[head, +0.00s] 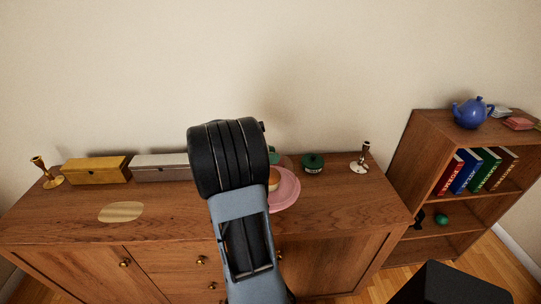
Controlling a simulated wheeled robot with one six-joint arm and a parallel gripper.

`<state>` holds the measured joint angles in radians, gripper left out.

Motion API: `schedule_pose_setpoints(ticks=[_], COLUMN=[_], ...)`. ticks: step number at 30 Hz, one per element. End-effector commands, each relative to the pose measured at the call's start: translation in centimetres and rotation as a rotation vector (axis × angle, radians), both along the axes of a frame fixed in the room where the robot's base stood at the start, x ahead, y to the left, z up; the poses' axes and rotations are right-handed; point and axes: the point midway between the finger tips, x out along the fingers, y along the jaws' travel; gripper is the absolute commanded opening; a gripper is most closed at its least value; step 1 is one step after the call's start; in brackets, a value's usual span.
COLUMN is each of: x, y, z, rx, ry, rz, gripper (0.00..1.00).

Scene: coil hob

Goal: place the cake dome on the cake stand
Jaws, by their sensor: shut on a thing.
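A pink round plate, which looks like the cake stand (288,192), is on the wooden sideboard just right of my arm. Its left part is hidden behind the arm. A small orange-brown cake (274,178) sits on it, partly covered by the arm. A small green piece (273,155) shows just behind the cake at the arm's edge; I cannot tell whether it belongs to the cake dome. No clear outline of the dome is visible. My gripper is hidden behind my own arm, which fills the middle of the head view.
On the sideboard (165,232) are a green tin (313,163), brass candlesticks at left (47,174) and right (361,160), a yellow box (96,170), a grey box (160,168) and an oval plaque (121,212). A bookcase (422,150) with a blue teapot (471,112) stands right.

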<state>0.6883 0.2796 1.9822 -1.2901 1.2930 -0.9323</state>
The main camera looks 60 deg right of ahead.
Motion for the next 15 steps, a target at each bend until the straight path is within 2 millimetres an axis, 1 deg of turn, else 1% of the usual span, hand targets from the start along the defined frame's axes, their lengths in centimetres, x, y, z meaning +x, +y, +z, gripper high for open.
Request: schedule_pose_setpoints(ticks=[4, 8, 9, 15], x=[0.00, 0.00, -0.01, -0.02], y=[-0.02, -0.02, 0.00, -0.01], z=[0.15, -0.14, -0.27, -0.20], rx=[-0.002, -0.002, 0.000, 0.001], ry=[-0.001, 0.000, 0.000, -0.001], rz=[0.000, 0.001, 0.000, 0.000], gripper=[0.00, 0.00, 0.32, 0.51])
